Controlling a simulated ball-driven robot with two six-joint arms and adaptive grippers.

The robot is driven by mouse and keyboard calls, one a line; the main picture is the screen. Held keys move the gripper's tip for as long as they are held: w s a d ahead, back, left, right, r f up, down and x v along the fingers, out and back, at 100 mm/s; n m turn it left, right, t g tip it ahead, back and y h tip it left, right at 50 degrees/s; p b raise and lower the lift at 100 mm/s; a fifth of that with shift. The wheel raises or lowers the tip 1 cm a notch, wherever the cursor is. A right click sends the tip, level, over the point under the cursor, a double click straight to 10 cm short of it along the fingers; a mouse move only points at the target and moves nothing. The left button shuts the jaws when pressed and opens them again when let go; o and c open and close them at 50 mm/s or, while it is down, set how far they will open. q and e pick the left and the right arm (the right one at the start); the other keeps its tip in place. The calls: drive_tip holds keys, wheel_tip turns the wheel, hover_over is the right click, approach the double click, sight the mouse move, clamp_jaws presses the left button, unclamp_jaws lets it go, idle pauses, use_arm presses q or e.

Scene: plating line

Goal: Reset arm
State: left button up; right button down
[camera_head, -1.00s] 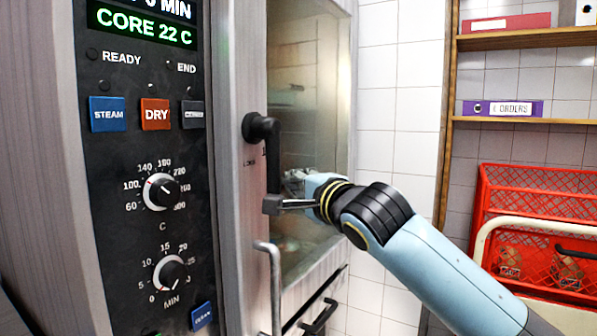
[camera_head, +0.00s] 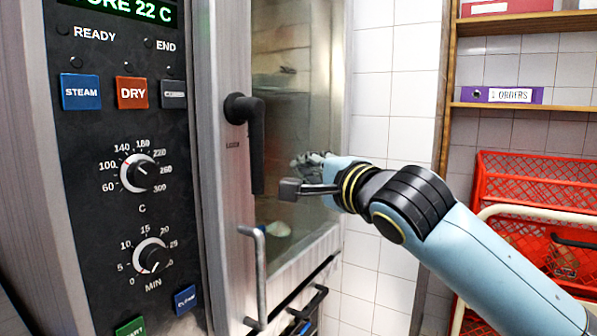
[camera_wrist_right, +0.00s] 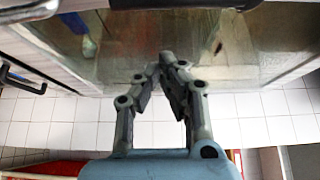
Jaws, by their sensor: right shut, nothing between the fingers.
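My right gripper (camera_head: 300,187) is in front of the oven door's glass, just right of the black door handle (camera_head: 257,150). A small gap shows between the gripper and the handle in the head view. In the right wrist view the fingers (camera_wrist_right: 167,62) meet at their tips, shut with nothing between them, with the glass beyond. My right arm reaches in from the lower right. My left gripper is not in view.
The oven panel (camera_head: 110,215) has buttons and two dials. A metal bar handle (camera_head: 259,275) stands below the door handle. Red crates (camera_head: 540,185) and wooden shelves with a purple binder (camera_head: 502,95) are at right. White tiled wall lies between.

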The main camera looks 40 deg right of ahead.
drive_tip(key=s+d+f+n+g+b, duration=0.1)
drive_tip(key=s+f+g+b, duration=0.25)
drive_tip(key=f, duration=1.45)
drive_tip(key=s+d+f+n+g+b, duration=0.1)
drive_tip(key=s+d+f+g+b, duration=0.3)
drive_tip(key=f, duration=1.3)
drive_tip(key=s+a+f+n+g, duration=0.15)
drive_tip(key=s+f, duration=0.35)
drive_tip(key=f, duration=1.3)
drive_tip(key=s+a+f+n+g+b, duration=0.25)
drive_tip(key=s+f+n+g, duration=0.3)
drive_tip(key=s+f, duration=1.4)
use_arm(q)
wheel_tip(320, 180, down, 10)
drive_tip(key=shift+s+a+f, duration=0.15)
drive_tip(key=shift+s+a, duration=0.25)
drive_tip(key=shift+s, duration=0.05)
use_arm(e)
drive_tip(key=s+a+f+n+g, duration=0.1)
drive_tip(key=s+f+n, duration=0.2)
drive_tip(key=s+n, duration=0.2)
drive_tip(key=s+a+f+n+g+y, duration=0.1)
drive_tip(key=s+a+f+n, duration=0.1)
drive_tip(key=s+n, duration=0.4)
drive_tip(key=shift+s+f, duration=0.85)
drive_tip(key=shift+s, duration=2.05)
